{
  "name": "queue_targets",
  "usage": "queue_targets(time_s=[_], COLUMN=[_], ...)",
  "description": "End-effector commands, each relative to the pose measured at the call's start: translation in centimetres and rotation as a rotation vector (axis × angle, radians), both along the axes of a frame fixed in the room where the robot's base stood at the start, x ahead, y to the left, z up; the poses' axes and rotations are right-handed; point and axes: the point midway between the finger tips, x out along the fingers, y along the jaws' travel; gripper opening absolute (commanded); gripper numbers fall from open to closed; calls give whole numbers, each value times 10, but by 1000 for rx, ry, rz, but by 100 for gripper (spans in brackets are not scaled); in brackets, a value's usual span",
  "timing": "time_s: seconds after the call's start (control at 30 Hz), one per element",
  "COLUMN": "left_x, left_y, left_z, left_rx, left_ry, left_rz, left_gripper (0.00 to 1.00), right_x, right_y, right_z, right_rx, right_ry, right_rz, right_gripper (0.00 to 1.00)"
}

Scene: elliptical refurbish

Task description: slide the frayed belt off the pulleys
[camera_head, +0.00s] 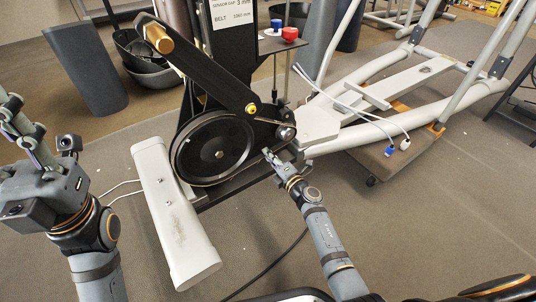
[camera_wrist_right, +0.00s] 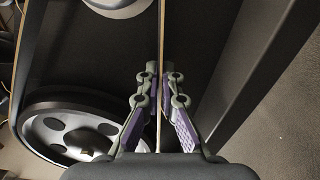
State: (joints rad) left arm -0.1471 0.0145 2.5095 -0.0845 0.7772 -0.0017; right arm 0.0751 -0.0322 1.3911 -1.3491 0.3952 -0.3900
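The large black pulley (camera_head: 208,150) stands in the machine frame in the head view, with a small metal pulley (camera_head: 287,132) to its right. The frayed belt (camera_wrist_right: 160,35) shows there as a thin tan strand seen edge-on, running between my right fingers. My right gripper (camera_head: 268,155) is at the belt's lower run between the pulleys; its fingers (camera_wrist_right: 161,85) are closed in on the strand. My left gripper (camera_head: 22,135) is open, empty and away from the machine.
A black crank arm (camera_head: 205,68) with a brass-coloured handle (camera_head: 158,38) crosses above the large pulley. A white stabiliser bar (camera_head: 172,215) lies in front. Red and blue pieces (camera_head: 289,34) sit on a small shelf. Pale frame tubes (camera_head: 385,135) extend right.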

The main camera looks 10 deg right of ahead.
Motion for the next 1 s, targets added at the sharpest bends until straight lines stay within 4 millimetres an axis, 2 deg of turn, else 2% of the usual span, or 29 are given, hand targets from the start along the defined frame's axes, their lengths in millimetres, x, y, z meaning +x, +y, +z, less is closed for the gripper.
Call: queue_targets(time_s=[1.0], left_x=[0], left_y=[0], left_z=[5], left_rx=[-1], left_ry=[-1], left_rz=[0], left_gripper=[40], right_x=[-7], right_y=[-3], right_z=[0], right_rx=[1], right_ry=[-1], right_rz=[0], right_gripper=[0])
